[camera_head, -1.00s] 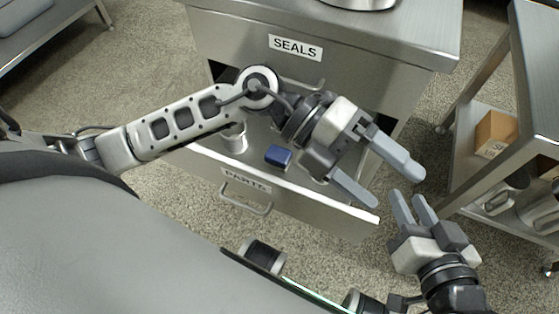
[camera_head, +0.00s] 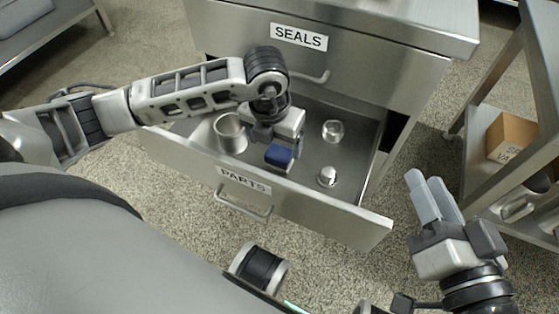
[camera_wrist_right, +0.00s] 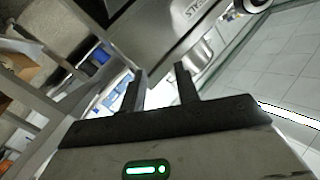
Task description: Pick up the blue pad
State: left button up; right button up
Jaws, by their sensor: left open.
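The blue pad (camera_head: 279,155) lies in the open PARTS drawer (camera_head: 310,208), near its front wall. My left gripper (camera_head: 275,142) points down into the drawer, right over the pad, and its body covers the pad's far side. The left fingers are mostly hidden, and I cannot see whether they touch the pad. My right gripper (camera_head: 434,197) is empty with its fingers apart, to the right of the drawer. Its two dark fingers also show apart in the right wrist view (camera_wrist_right: 160,85).
In the drawer stand a metal cup (camera_head: 229,134) left of the left gripper and two small metal parts (camera_head: 332,130) (camera_head: 327,177) to its right. The closed SEALS drawer (camera_head: 350,62) is above. A shelf cart with a cardboard box (camera_head: 512,137) stands at the right.

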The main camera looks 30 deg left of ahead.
aim_at(279, 153)
pick_arm(q)
jog(key=shift+w+f, duration=0.1)
jog(key=shift+f, duration=0.55)
jog(key=f+b, duration=0.2)
jog(key=f, duration=0.1)
jog(key=w+f+b, duration=0.1)
jog(key=shift+d+f, duration=0.2)
jog(key=shift+d, duration=0.1)
jog(key=shift+f, duration=0.1)
jog(key=c, duration=1.1)
pick_arm(e)
jog(key=r+n+t, duration=0.1)
jog(key=w+r+n+t+y, duration=0.1)
jog(key=r, duration=0.1)
jog(key=w+r+n+t, duration=0.1)
jog(key=shift+w+d+r, duration=0.15)
jog(key=shift+d+r, duration=0.2)
jog(key=shift+d, duration=0.05)
